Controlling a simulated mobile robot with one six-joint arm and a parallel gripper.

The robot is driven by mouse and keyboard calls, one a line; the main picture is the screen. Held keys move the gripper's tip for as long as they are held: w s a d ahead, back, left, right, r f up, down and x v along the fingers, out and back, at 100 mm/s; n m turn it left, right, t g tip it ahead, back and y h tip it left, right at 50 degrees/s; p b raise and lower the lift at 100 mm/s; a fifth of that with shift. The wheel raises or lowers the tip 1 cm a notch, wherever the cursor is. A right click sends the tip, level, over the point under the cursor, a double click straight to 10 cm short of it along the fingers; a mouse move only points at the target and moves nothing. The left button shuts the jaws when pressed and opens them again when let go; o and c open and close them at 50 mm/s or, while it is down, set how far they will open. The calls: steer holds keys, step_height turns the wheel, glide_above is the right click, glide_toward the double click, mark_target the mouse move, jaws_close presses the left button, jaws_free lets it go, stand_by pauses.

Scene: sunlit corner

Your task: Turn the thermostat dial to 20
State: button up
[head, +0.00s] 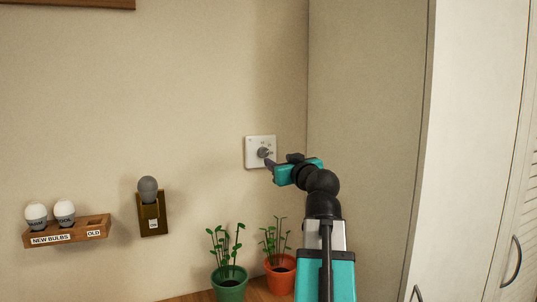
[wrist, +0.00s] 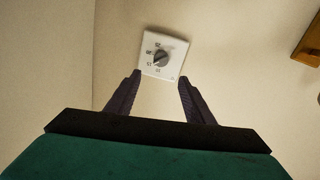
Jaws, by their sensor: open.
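The thermostat is a white square plate (head: 251,142) on the wall with a grey round dial (head: 264,153) in its middle. In the wrist view the plate (wrist: 176,49) looks tilted, and the dial (wrist: 160,58) has a dark bar across it with small numbers around it. The numbers are too small to read surely, and I cannot tell the setting. My gripper (head: 271,163) is close to the plate's lower right in the head view, partly covering that corner. In the wrist view my gripper (wrist: 160,80) is open, its fingers apart on either side below the dial, with nothing between them.
A wooden shelf (head: 88,233) holds two white bulbs at the left. A grey bulb (head: 148,188) sits in a brass wall fitting (head: 154,226). Plants in a green pot (head: 230,285) and an orange pot (head: 281,278) stand below the thermostat. A white cabinet (head: 470,140) stands right.

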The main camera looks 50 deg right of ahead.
mark_target(266, 153)
steer(key=p+x, duration=0.3)
steer(key=x, duration=0.7)
steer(key=shift+w+r+p, duration=0.1)
steer(key=shift+w+p, duration=0.1)
steer(key=shift+p, duration=0.15)
steer(key=shift+p+x, duration=0.3)
steer(key=shift+x, duration=0.7)
